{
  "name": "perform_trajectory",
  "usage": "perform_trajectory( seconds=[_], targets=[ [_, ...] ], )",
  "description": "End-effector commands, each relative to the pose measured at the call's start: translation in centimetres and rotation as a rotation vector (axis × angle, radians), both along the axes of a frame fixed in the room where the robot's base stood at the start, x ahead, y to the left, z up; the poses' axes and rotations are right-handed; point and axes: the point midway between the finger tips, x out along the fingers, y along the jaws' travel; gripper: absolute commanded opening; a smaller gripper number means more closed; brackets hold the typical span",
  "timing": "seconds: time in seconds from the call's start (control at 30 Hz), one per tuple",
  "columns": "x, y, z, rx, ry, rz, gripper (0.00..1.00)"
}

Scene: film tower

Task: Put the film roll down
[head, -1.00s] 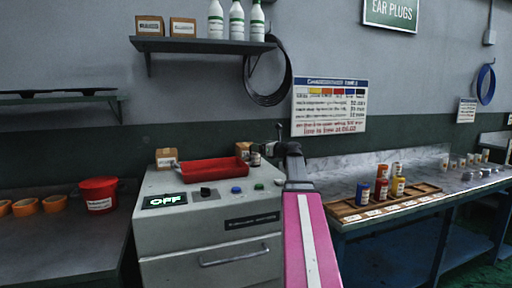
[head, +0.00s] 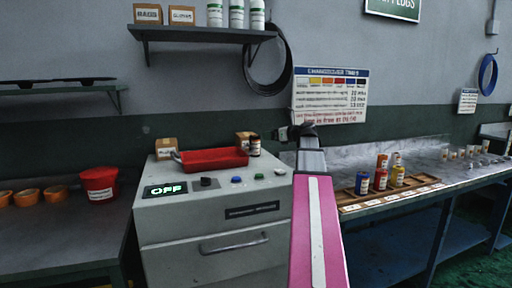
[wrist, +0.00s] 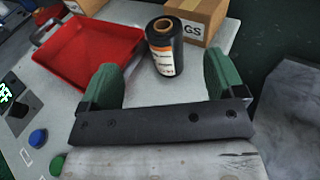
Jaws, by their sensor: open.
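The film roll (head: 255,147), a dark cylinder with an orange and white label, stands upright on the grey machine's top (head: 222,180), right of the red tray (head: 215,159). In the wrist view the film roll (wrist: 166,52) stands just beyond the green fingers, between their lines, with grey surface visible around its base. My gripper (wrist: 160,66) is open and empty. In the head view my gripper (head: 290,133) is right of the film roll and apart from it; its fingers are hard to make out there.
Small cardboard boxes stand behind the roll (wrist: 197,20) and left of the tray (head: 166,148). The machine's front edge has a knob and coloured buttons (head: 237,180). On the right bench, a wooden rack (head: 395,191) holds several coloured canisters.

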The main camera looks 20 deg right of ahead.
Motion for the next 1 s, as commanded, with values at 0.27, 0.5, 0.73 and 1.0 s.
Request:
perform_trajectory(
  seconds=[0.27, 0.5, 0.73, 1.0],
  targets=[
    [0.9, 0.5, 0.2, -0.018, 0.031, 0.009, 0.88],
    [3.7, 2.3, -0.5, -0.017, 0.031, 0.010, 0.88],
    [5.1, 3.2, -1.0, -0.017, 0.030, 0.008, 0.88],
    [7.8, 4.5, -2.2, -0.017, 0.030, 0.009, 0.88]
  ],
)
